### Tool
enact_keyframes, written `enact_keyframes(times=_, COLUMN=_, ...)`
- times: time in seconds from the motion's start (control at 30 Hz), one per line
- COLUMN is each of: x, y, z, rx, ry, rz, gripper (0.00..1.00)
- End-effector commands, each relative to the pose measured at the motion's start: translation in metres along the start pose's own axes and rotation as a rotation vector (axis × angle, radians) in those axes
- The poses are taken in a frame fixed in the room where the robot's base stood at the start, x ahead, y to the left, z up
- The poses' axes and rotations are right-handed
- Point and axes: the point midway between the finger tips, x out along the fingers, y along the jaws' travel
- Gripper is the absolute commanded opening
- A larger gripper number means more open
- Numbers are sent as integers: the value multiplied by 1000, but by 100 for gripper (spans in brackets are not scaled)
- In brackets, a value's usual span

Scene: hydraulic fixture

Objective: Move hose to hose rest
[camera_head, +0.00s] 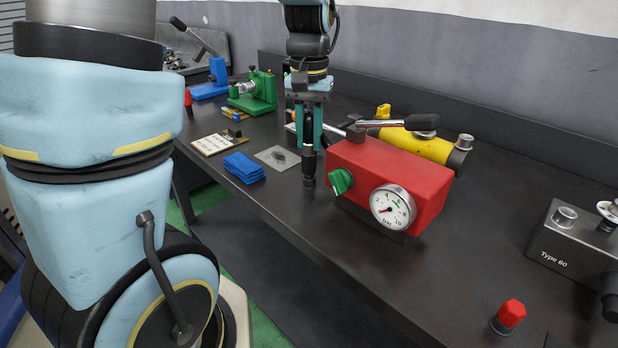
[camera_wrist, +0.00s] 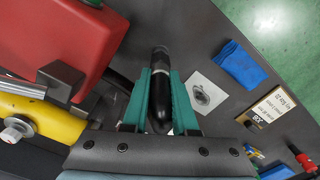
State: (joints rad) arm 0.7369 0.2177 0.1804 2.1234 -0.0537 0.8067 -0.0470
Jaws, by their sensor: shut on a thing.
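My gripper (camera_head: 308,143) has teal fingers and points down beside the left end of the red pump block. It is shut on the black hose end (camera_wrist: 160,97), which stands between the fingers in the wrist view. In the head view the dark hose end (camera_head: 309,163) shows below the fingers, roughly upright. A short dark cylinder (camera_head: 308,183) is directly under it near the bench's front edge. It may be the hose rest, but I cannot tell whether it is separate from the hose end or touching it. The rest of the hose is mostly hidden.
The red block (camera_head: 385,180) with gauge and green knob stands close right of my gripper. A yellow cylinder (camera_head: 415,145) lies behind it. A blue cloth (camera_head: 244,168), a stained white sheet (camera_head: 278,158) and a green fixture (camera_head: 256,95) are to the left.

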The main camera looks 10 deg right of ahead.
Motion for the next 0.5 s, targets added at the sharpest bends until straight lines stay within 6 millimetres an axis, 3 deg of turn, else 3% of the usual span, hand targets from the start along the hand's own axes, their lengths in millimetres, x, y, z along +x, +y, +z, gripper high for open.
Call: enact_keyframes(times=0.5, x=9, y=0, z=0, rx=0, ry=0, rz=0, gripper=0)
